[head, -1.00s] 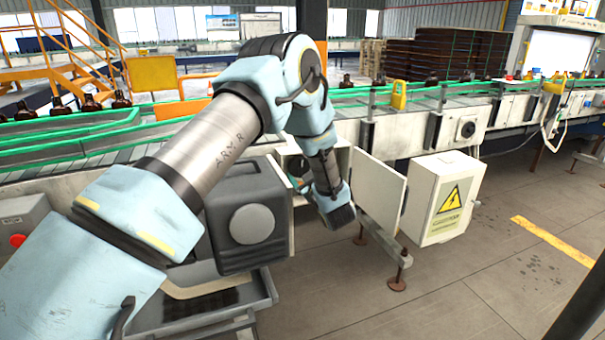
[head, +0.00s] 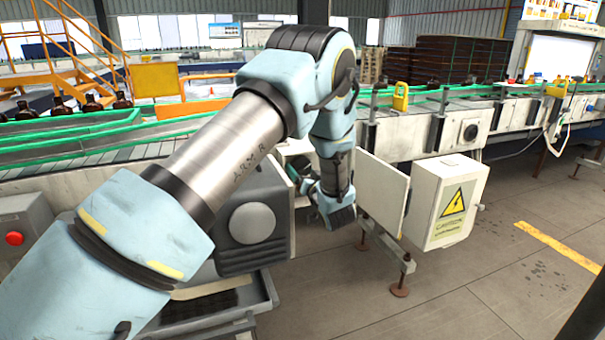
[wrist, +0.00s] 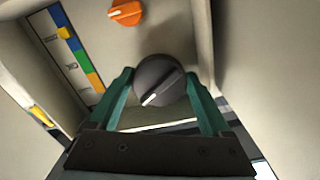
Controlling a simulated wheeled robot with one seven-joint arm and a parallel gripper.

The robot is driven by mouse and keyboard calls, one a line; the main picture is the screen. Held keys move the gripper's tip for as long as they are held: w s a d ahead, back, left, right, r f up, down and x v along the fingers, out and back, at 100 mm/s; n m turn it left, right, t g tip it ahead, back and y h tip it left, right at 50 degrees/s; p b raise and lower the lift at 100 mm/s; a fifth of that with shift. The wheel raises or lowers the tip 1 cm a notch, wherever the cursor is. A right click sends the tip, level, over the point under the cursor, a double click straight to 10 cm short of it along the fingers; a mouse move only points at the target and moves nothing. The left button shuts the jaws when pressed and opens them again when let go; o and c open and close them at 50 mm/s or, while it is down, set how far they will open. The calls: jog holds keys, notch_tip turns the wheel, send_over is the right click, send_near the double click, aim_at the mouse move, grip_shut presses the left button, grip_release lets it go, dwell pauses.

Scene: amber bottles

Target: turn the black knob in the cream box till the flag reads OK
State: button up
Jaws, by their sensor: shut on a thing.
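The black knob (wrist: 158,84) is round, with a white mark pointing down and left in the wrist view. My gripper (wrist: 159,77) has its two teal fingers on either side of the knob, shut on it. The knob sits inside the cream box (wrist: 185,30). In the head view my gripper (head: 336,208) is at the open box, and my arm hides the knob and most of the interior. A strip (wrist: 78,55) with yellow, blue, green and orange bands runs left of the knob. I cannot read any OK on it.
An orange knob (wrist: 125,12) sits just above the black one on the same panel. The open cream door (head: 383,190) stands right of my gripper. A closed box with a yellow warning sign (head: 453,201) is further right. The floor in front is clear.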

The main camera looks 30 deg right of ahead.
jog(key=shift+m, duration=1)
jog(key=shift+a, duration=0.1)
jog(key=shift+f, duration=0.1)
jog(key=o, duration=1.2)
jog(key=shift+c, duration=0.2)
jog(key=s+a+b, duration=0.1)
jog(key=s+b, duration=0.1)
jog(key=s, duration=0.8)
jog(key=shift+s+a+b, duration=0.15)
jog(key=shift+s+b, duration=0.25)
